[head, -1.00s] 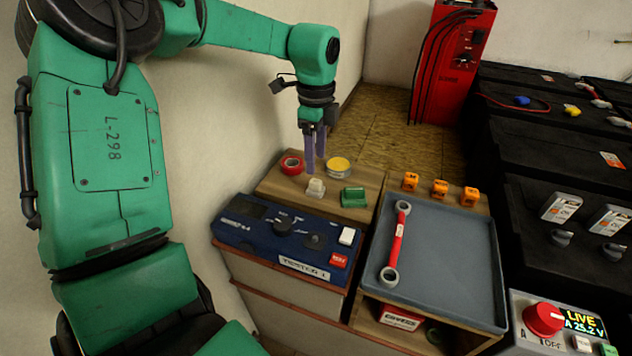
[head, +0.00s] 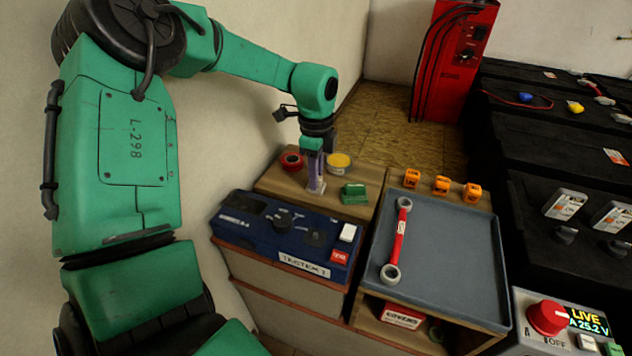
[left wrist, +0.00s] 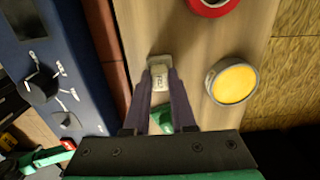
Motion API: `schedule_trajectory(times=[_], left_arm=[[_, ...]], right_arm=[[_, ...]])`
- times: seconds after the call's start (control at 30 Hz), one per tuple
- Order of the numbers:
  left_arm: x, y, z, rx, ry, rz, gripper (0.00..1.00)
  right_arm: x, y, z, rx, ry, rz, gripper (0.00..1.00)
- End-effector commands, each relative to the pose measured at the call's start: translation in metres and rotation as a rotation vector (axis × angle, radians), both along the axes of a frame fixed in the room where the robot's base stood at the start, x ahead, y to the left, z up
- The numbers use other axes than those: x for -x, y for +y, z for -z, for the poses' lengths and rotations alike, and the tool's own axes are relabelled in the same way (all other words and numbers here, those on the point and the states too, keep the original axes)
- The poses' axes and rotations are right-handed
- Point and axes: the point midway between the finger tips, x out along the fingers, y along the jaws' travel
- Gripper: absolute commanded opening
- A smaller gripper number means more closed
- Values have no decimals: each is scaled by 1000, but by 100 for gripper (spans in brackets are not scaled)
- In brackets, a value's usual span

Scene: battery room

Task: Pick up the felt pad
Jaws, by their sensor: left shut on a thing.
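The felt pad, as I take it, is the small pale piece (left wrist: 159,62) with a grey-beige base and a whitish marked grip. It stands on the wooden top beside the blue tester. My left gripper (head: 315,184) is down over it from above. In the left wrist view the two dark purple fingers (left wrist: 160,84) are shut on its whitish grip from both sides. In the head view the fingers mostly hide the pad. It still seems to rest on the wood. My right gripper is not in view.
Close around stand a red tape roll (head: 291,161), a yellow-topped round tin (head: 339,163) and a green piece (head: 354,194). The blue tester (head: 260,232) is in front. A grey tray (head: 455,250) with a red wrench (head: 398,240) lies to the right, orange blocks (head: 441,185) behind it.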

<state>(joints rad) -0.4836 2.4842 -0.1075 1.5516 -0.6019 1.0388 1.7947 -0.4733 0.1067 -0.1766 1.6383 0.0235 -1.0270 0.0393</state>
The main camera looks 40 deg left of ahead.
Motion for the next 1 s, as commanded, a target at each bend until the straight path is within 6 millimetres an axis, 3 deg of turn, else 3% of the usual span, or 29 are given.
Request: schedule_trajectory(times=[0.2,0.37,0.47,0.8,1.0], left_arm=[[0,0,-4,-1,-1,0,0],[-1,0,-25,-1,-3,1,0],[-1,0,-50,-2,-5,0,0],[-1,0,-164,0,-3,0,0],[0,0,-197,1,0,0,0]], right_arm=[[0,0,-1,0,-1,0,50],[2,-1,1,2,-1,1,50],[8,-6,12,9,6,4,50],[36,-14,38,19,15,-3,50],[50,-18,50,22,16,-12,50]])
